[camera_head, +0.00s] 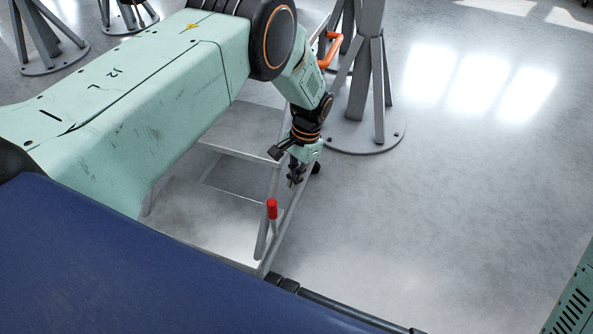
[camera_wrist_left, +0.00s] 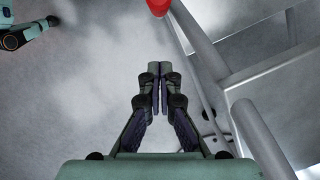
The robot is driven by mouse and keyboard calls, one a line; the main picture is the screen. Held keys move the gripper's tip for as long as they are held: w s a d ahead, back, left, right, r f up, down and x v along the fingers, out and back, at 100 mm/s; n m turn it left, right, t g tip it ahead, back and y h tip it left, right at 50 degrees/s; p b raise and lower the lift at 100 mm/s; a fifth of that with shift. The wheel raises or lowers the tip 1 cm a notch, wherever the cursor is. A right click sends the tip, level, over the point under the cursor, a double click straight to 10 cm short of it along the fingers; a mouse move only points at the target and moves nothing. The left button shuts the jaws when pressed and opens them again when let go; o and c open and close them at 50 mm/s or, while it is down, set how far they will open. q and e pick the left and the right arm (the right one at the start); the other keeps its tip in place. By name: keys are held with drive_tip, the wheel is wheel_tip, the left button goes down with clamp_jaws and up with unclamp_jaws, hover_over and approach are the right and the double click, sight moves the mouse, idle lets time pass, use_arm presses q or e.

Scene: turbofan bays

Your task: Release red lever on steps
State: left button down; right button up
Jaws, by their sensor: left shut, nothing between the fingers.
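The red lever (camera_head: 272,208) stands upright with a red grip on a grey rod, at the side rail of the metal steps (camera_head: 205,215). My left gripper (camera_head: 296,180) is up and to the right of the lever in the head view, apart from it. In the left wrist view the left gripper (camera_wrist_left: 159,70) has its fingertips together and holds nothing. The lever's red end (camera_wrist_left: 158,6) shows at the top edge of that view, beyond the fingertips. The grey step rails (camera_wrist_left: 225,75) run along the right there. My right gripper is not in view.
A grey stand with a round base (camera_head: 365,135) stands just behind the left gripper. More grey stands (camera_head: 45,45) are at the upper left. A dark blue surface (camera_head: 120,270) fills the lower left. The floor (camera_head: 470,190) to the right is clear.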

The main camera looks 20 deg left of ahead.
sight(274, 220)
use_arm(q)
drive_tip(key=shift+s+a+f+b, duration=0.2)
drive_tip(key=shift+s+a+f, duration=0.1)
drive_tip(key=shift+s+f, duration=0.3)
drive_tip(key=shift+s+a+f+b, duration=0.2)
drive_tip(key=shift+s+a+f, duration=0.15)
drive_tip(key=shift+s, duration=0.5)
drive_tip(key=shift+s+a+f+b, duration=0.25)
drive_tip(key=shift+s+f, duration=0.25)
drive_tip(key=shift+s, duration=0.2)
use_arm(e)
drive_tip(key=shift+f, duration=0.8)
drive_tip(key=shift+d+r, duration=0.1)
